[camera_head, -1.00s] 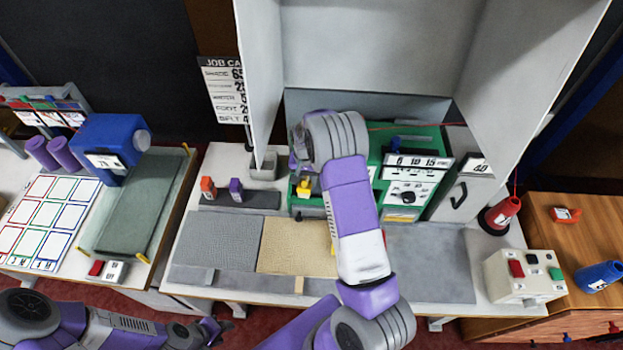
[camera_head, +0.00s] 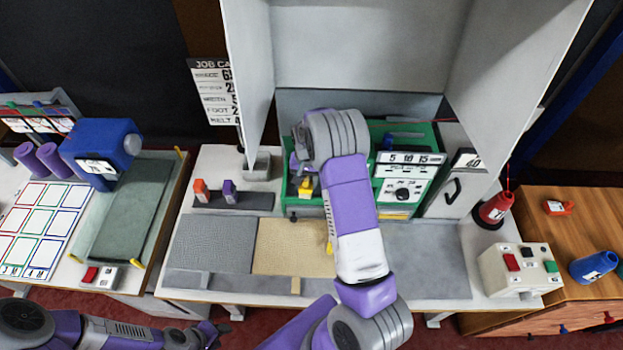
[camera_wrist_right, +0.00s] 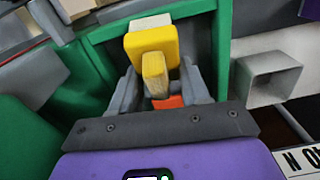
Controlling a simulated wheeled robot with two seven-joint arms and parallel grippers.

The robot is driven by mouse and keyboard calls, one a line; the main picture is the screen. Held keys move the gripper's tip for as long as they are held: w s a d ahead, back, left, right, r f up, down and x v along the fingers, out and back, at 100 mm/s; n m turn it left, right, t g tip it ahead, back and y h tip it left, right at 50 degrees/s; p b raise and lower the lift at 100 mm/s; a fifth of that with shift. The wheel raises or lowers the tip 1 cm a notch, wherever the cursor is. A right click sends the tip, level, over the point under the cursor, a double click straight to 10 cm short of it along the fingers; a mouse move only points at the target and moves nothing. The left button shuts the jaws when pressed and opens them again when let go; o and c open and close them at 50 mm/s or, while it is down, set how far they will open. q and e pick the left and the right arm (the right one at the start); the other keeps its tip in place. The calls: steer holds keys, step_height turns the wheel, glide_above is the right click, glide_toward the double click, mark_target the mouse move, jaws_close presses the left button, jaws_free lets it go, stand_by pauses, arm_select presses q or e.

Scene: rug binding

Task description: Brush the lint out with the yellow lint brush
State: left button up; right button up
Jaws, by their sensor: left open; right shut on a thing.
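My right gripper (camera_wrist_right: 158,88) is shut on the yellow lint brush (camera_wrist_right: 155,70), with a finger on each side of it. The brush has blocky yellow parts and a pale section. In the head view the yellow brush (camera_head: 305,186) shows at the left part of the green machine (camera_head: 318,209), just below my right wrist, which hides most of that gripper. Whether the brush touches the machine I cannot tell. My left gripper (camera_head: 212,332) is open and empty at the bottom edge, in front of the table. I cannot make out any lint.
A grey mat and a tan rug piece (camera_head: 285,246) lie on the table before the machine. A rack with orange and purple pieces (camera_head: 232,200) stands left. A grey square cup (camera_head: 262,168) is behind it. A red cone (camera_head: 495,208) and button box (camera_head: 522,270) stand right.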

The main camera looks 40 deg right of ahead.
steer(key=shift+w+a, duration=0.7)
steer(key=shift+a, duration=0.25)
steer(key=shift+s+d, duration=0.7)
steer(key=shift+d, duration=0.15)
steer(key=shift+s+d, duration=0.65)
steer(key=shift+d, duration=0.2)
steer(key=shift+w+a+f, duration=0.1)
steer(key=shift+w+a, duration=1.3)
steer(key=shift+a, duration=0.3)
step_height(320, 180, up, 6)
steer(key=p, duration=0.3)
steer(key=shift+p, duration=0.4)
step_height(320, 180, up, 3)
steer(key=shift+r+p, duration=0.1)
steer(key=shift+p, duration=0.9)
